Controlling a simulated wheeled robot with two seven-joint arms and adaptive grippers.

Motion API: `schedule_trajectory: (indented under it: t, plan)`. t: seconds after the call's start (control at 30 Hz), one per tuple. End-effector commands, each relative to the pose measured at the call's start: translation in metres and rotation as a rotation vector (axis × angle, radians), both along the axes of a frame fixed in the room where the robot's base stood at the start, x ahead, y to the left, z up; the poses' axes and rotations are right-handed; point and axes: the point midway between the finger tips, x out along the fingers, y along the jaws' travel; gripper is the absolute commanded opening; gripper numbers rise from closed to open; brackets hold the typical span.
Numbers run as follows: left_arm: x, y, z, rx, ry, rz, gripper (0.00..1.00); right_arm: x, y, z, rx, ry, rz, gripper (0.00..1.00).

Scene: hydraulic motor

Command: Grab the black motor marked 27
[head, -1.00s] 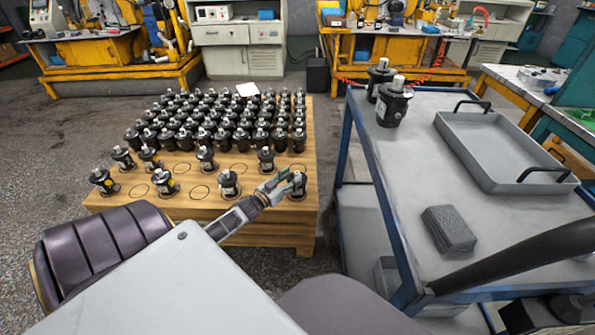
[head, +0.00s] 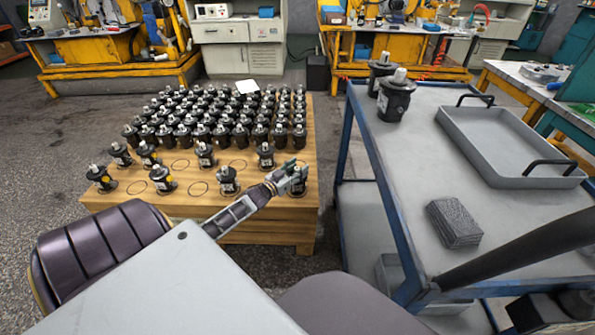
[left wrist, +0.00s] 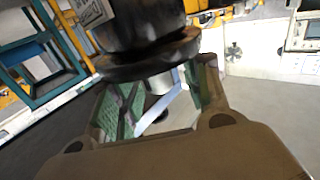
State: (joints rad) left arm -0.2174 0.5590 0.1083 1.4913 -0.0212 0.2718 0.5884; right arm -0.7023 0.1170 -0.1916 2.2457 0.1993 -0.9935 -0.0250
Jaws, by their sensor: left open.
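Several black motors stand upright on a wooden pallet (head: 270,228), each with a pale shaft on top. My left gripper (head: 291,175) is at the motor (head: 298,187) at the right end of the front row and partly hides it. In the left wrist view, a black motor (left wrist: 145,30) fills the top, with its flange and silver shaft pointing down between the green-padded fingers of the left gripper (left wrist: 160,105). The fingers are open around the shaft, with no clear grip. No number 27 is readable. My right gripper is not visible.
Neighbouring motors stand left of the gripper, including one behind it (head: 265,155). A blue-framed trolley (head: 400,190) on the right carries two motors (head: 396,98), a grey tray (head: 510,178) and a dark grey block (head: 454,224).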

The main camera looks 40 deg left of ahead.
Motion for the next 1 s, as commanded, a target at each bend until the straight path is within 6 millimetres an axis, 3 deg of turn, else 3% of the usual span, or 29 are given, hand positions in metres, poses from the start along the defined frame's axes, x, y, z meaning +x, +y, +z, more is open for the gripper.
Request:
schedule_trajectory:
  t: [0.1, 0.47, 1.0]
  plan:
    - [-0.0001, 0.0000, -0.0001, 0.000, 0.000, 0.000, 0.45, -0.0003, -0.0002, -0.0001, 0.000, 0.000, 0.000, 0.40]
    - [-0.0002, -0.0001, -0.0001, 0.000, 0.000, 0.000, 0.00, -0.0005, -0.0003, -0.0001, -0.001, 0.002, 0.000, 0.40]
    - [0.0014, -0.0002, 0.0046, 0.001, -0.009, -0.002, 0.00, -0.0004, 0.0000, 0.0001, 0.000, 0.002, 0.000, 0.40]
